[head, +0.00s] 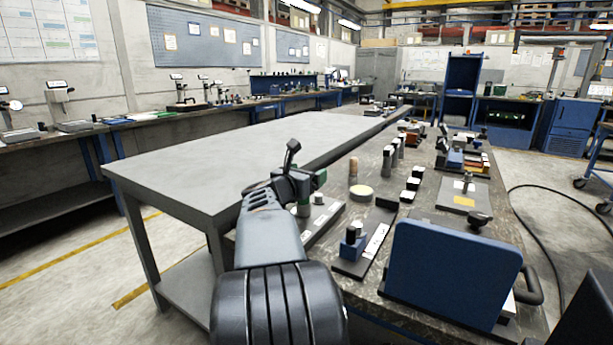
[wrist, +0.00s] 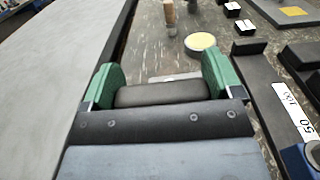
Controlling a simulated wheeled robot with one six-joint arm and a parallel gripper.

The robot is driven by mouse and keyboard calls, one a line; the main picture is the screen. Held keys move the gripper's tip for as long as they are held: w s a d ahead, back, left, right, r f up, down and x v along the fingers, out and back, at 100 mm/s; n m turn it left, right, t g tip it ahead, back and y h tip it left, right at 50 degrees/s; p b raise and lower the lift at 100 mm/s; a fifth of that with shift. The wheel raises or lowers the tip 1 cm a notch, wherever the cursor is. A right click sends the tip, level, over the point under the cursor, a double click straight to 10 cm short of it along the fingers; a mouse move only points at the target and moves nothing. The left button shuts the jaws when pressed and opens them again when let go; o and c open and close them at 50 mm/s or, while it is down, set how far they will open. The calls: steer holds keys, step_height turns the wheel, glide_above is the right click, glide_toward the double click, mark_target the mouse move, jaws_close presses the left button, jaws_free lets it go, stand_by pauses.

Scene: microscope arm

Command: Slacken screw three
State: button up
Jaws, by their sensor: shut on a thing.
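My gripper (head: 312,192) is low over the near left part of the dark workbench, at a grey plate (head: 326,220) with small white labels. In the wrist view its two green fingers (wrist: 160,68) stand wide apart. A dark, rounded piece (wrist: 162,93) spans the space between them, and the gripper is shut on it. I cannot read a number on it, so I cannot tell whether it is screw three. A pale label (wrist: 174,77) shows just beyond it. My gripper and arm hide much of the plate in the head view.
A round cream disc (head: 362,192) and several small black blocks stand beyond the plate. A blue block with a black knob (head: 351,240) and a large blue panel (head: 452,270) are to the right. A bare grey table (head: 260,150) lies left.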

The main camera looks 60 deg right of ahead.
steer(key=shift+w+n+t+y+b, duration=0.15)
steer(key=shift+n+t+b, duration=0.65)
steer(key=shift+t+b, duration=0.45)
steer(key=shift+w+n+t+y+b, duration=0.15)
steer(key=shift+n+t+b, duration=0.65)
steer(key=shift+t+b, duration=0.45)
steer(key=shift+a+n+t+y+b, duration=0.1)
steer(key=shift+n+t+y+b, duration=0.55)
steer(key=shift+t+b, duration=0.55)
steer(key=shift+n+t+y+b, duration=0.35)
steer(key=shift+n+t+b, duration=0.55)
steer(key=shift+b, duration=0.55)
steer(key=shift+w+r+p, duration=0.1)
steer(key=shift+r+p, duration=0.1)
steer(key=shift+p, duration=0.1)
steer(key=shift+m+g+h+p, duration=0.3)
steer(key=shift+m+g+p, duration=0.25)
steer(key=shift+p, duration=0.1)
steer(key=shift+r+p, duration=2.95)
steer(key=shift+f, duration=0.2)
